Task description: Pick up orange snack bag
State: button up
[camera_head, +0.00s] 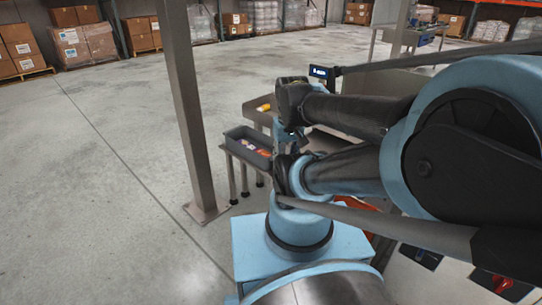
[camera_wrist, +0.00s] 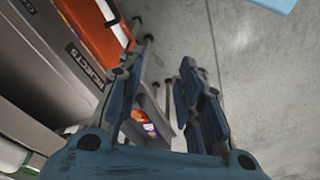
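A small orange-red packet (camera_head: 264,153) lies in a dark grey tray (camera_head: 233,134), beside a purple and white packet (camera_head: 248,144). I cannot tell for sure which is the orange snack bag. A yellow-orange item (camera_head: 264,107) also lies on a grey surface behind the tray. My gripper (camera_wrist: 166,62) is open, with nothing between its fingertips. In the head view my arm hides most of the gripper.
A steel post (camera_head: 184,110) stands left of the tray. In the wrist view, a grey panel lettered REJECTS (camera_wrist: 55,60) and an orange bin (camera_wrist: 92,30) are close on the left; concrete floor (camera_wrist: 260,90) is open on the right. Pallets of boxes line the far wall.

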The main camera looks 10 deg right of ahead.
jog(key=o, duration=0.8)
jog(key=shift+s+r, duration=0.3)
jog(key=shift+r, duration=0.05)
jog(key=shift+o, duration=0.8)
jog(key=shift+w+r, duration=0.2)
jog(key=shift+r, duration=0.15)
jog(key=w+r+n, duration=0.2)
jog(key=w+r, duration=0.3)
jog(key=w, duration=0.7)
jog(key=n+g, duration=0.2)
jog(key=n, duration=0.3)
send_over(263, 151)
notch_tip(263, 151, down, 16)
notch_tip(263, 151, down, 17)
jog(key=shift+s+r, duration=0.15)
